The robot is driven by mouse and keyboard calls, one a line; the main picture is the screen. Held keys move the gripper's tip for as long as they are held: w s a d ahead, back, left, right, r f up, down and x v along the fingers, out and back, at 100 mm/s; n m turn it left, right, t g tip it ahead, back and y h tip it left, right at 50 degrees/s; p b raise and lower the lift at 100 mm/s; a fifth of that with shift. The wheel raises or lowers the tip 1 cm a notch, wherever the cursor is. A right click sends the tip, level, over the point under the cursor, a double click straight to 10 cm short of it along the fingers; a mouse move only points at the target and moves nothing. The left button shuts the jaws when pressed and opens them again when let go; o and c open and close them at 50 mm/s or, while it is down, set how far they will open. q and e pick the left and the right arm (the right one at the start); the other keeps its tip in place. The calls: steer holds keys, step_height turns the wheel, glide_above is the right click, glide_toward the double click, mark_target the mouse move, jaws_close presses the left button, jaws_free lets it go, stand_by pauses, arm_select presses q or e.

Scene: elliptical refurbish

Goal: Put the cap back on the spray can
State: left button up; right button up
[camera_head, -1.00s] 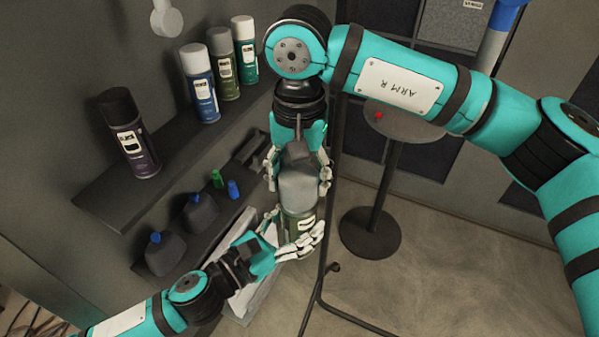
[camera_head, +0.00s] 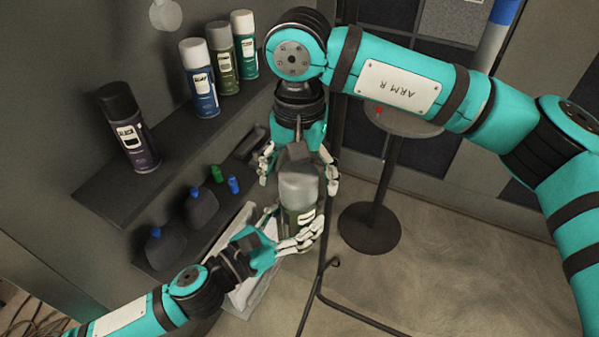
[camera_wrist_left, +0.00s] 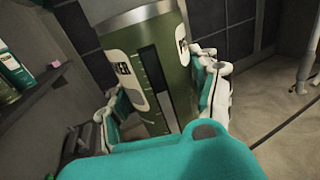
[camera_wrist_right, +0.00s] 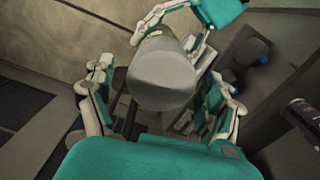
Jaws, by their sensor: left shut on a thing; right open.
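The green spray can (camera_head: 294,220) is upright, with its labels showing in the left wrist view (camera_wrist_left: 165,70). My left gripper (camera_head: 288,238) is shut around its body. The grey cap (camera_head: 298,188) sits on top of the can; its rounded top fills the middle of the right wrist view (camera_wrist_right: 160,78). The seam between cap and can is not clear, so I cannot tell if it is fully seated. My right gripper (camera_head: 297,180) is open above the cap, with fingers spread apart on both sides and clear of it.
An upper shelf (camera_head: 100,192) holds a black-capped can (camera_head: 132,135) and several other spray cans. A lower shelf holds dark bottles (camera_head: 165,248) with blue caps and small green and blue pieces. A round stand (camera_head: 400,122) and a thin metal frame (camera_head: 330,290) stand close by.

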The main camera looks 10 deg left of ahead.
step_height(320, 180, up, 12)
stand_by(0.5)
stand_by(0.4)
